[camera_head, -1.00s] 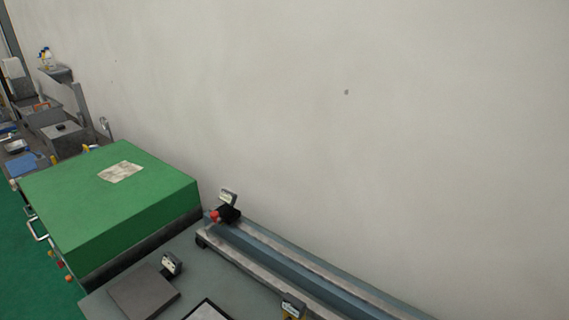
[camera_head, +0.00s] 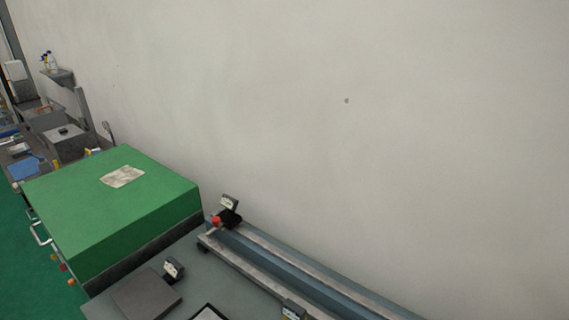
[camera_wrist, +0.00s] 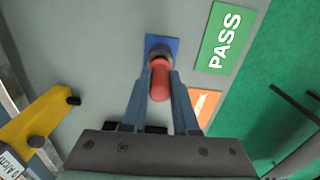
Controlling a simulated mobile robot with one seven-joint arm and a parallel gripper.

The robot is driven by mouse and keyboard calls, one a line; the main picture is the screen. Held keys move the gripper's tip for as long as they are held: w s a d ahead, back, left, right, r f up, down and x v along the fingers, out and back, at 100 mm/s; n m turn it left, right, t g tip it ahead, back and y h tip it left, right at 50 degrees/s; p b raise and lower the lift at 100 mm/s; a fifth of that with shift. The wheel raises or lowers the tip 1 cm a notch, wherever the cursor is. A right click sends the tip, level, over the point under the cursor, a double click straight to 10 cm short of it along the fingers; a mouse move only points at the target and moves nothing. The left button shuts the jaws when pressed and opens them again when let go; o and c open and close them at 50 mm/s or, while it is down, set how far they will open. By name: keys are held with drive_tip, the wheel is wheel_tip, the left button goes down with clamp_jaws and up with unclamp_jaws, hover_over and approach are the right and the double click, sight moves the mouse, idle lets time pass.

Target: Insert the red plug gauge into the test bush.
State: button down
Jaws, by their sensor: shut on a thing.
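In the wrist view, the red plug gauge (camera_wrist: 161,82) is between the two blue-grey fingers of my gripper (camera_wrist: 160,76), which is shut on its red handle. Just beyond the gauge's far end is a blue square block (camera_wrist: 154,40) with a dark round part (camera_wrist: 160,51), which looks like the test bush. The gauge's end overlaps this dark part in the picture. I cannot tell whether it is inside the bush, touching it or above it. My gripper does not show in the head view.
A green "PASS" label (camera_wrist: 224,38) and an orange label (camera_wrist: 206,104) lie right of the gauge. A yellow part (camera_wrist: 40,118) with dark knobs stands at left. The head view shows a green box (camera_head: 112,205) and a long rail (camera_head: 285,265) along the wall.

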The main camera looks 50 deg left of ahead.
drive_tip(key=shift+r+p, duration=2.35)
drive_tip(key=shift+r, duration=0.6)
drive_tip(key=shift+w+d, duration=0.1)
